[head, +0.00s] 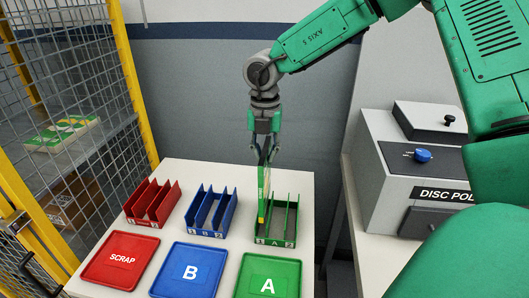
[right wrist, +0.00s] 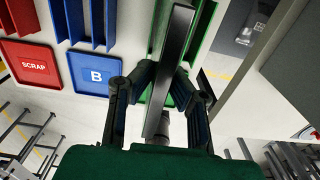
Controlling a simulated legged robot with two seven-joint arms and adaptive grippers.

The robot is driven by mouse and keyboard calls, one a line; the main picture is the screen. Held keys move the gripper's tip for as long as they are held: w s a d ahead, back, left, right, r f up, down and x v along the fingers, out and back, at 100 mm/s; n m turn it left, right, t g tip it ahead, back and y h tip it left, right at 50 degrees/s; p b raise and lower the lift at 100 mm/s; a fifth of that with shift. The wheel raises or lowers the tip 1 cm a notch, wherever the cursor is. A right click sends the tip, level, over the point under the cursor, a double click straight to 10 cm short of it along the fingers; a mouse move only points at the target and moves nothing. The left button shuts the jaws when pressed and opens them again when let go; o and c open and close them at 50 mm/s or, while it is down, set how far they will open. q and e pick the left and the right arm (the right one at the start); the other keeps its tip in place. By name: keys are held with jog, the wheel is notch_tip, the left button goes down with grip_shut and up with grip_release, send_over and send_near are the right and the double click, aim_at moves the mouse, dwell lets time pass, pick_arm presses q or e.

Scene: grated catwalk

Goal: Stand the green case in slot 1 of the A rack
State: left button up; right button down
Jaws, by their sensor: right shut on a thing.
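My right gripper (head: 264,150) points down over the A rack and is shut on the green case (head: 263,190). The case is thin and upright, with a green and white face and a yellow lower end. In the right wrist view it shows edge-on as a dark slab (right wrist: 172,65) between the fingers. The green A rack (head: 291,222) has slots marked 1 and 2. The case's lower end is at slot 1, on the left; I cannot tell how deep it sits or whether it touches the floor. My left gripper is not in view.
A blue B rack (head: 205,232) and a red rack (head: 140,219) stand left of the A rack. In front lie trays marked SCRAP (head: 120,260), B (head: 190,270) and A (head: 268,276). A grey disc machine (head: 425,160) stands right, and a mesh fence (head: 75,80) left.

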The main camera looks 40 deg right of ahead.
dwell(0.5)
jog(key=shift+f+b, duration=1.6)
jog(key=shift+f, duration=2.25)
jog(key=c, duration=1.1)
grip_release()
jog(key=shift+o, duration=0.2)
jog(key=shift+r, duration=0.1)
notch_tip(320, 180, up, 8)
jog(key=p, duration=0.8)
